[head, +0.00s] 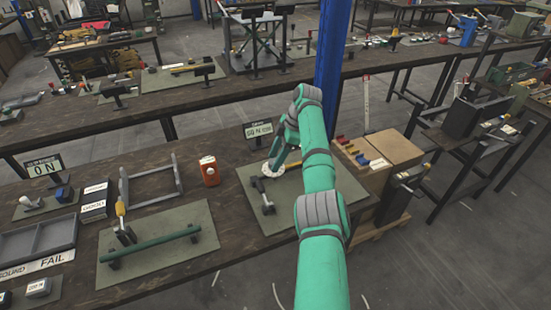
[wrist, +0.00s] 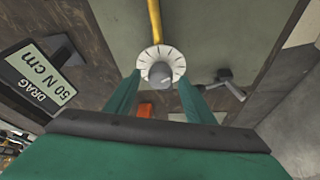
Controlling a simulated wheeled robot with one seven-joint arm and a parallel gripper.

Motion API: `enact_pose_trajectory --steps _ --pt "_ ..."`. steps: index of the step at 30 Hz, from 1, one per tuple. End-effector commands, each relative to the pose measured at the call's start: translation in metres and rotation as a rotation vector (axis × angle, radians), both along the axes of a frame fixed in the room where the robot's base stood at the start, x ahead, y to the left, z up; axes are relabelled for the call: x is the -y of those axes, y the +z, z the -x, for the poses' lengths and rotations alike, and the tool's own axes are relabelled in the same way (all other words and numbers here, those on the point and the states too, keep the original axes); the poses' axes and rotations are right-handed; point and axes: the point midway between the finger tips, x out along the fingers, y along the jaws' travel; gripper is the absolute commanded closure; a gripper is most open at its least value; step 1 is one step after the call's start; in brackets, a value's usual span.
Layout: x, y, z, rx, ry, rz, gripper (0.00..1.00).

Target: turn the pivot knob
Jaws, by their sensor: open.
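The pivot knob (wrist: 160,75) is a small grey knob at the middle of a white dial (wrist: 162,59) with dark tick marks. A yellow bar (wrist: 154,18) runs out from under the dial. In the wrist view my gripper (wrist: 159,82) is open, with one green finger on each side of the knob. I cannot tell whether the fingers touch it. In the head view my gripper (head: 277,158) is low over the white dial (head: 274,170), and the knob is hidden.
A display reading "DRAG 50 N cm" (wrist: 40,82) stands close beside my gripper. The fixture's mat (head: 290,212) also bears a grey post (head: 267,205). An orange box (head: 209,171) and a grey frame (head: 152,182) stand left; wooden boxes (head: 393,147) stand right.

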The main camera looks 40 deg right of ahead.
Motion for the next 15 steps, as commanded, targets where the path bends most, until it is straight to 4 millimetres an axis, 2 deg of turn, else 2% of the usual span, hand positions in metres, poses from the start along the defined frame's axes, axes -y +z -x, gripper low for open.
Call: enact_pose_trajectory --steps 5,15 --pt "0.008 0.020 0.003 0.003 -0.002 0.002 0.51" --pt "0.028 0.077 0.015 0.002 -0.002 0.002 0.51"
